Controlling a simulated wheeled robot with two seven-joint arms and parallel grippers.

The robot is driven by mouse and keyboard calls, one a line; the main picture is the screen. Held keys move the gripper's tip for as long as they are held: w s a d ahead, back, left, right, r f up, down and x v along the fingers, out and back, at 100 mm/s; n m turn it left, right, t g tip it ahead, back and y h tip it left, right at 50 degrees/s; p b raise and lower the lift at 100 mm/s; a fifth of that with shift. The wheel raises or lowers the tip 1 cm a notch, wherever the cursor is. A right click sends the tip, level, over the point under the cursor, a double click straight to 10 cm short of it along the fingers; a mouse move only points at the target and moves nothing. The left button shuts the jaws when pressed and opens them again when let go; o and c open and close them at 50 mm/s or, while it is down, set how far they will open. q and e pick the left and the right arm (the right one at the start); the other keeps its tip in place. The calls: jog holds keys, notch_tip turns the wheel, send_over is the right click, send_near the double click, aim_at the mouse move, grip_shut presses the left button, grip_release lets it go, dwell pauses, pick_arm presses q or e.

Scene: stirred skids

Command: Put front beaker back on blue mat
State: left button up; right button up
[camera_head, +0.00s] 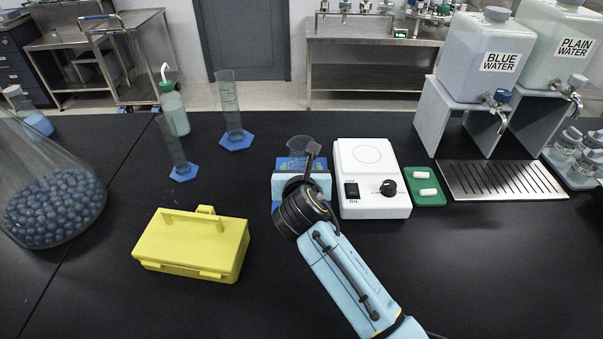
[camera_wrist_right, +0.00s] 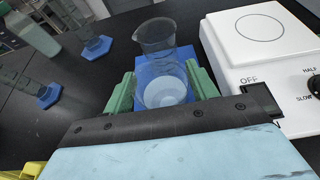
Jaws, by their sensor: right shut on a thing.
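A clear glass beaker (camera_wrist_right: 156,38) stands between the green fingers of my right gripper (camera_wrist_right: 163,92) in the right wrist view. Its rim (camera_head: 300,143) shows above the gripper in the head view. My right gripper (camera_head: 301,163) is shut on the beaker. The blue mat (camera_wrist_right: 186,56) lies under and behind the beaker, seen partly through the glass. Whether the beaker's base touches the mat, I cannot tell. In the head view the gripper and wrist hide most of the mat and the lower beaker. My left gripper is not in view.
A white stirrer (camera_head: 370,185) stands close right of the gripper. A green tray (camera_head: 426,199) with white stir bars is beyond it. Graduated cylinders (camera_head: 231,105) and a yellow case (camera_head: 192,243) stand to the left. The table front is clear at right.

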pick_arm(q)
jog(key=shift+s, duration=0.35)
pick_arm(e)
jog(key=shift+f, duration=0.1)
jog(key=o, duration=1.1)
jog(key=shift+f, duration=0.1)
jog(key=shift+r, duration=0.2)
pick_arm(q)
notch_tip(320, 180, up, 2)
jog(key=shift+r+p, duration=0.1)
jog(key=shift+p, duration=1.05)
pick_arm(e)
jog(key=v, duration=1.2)
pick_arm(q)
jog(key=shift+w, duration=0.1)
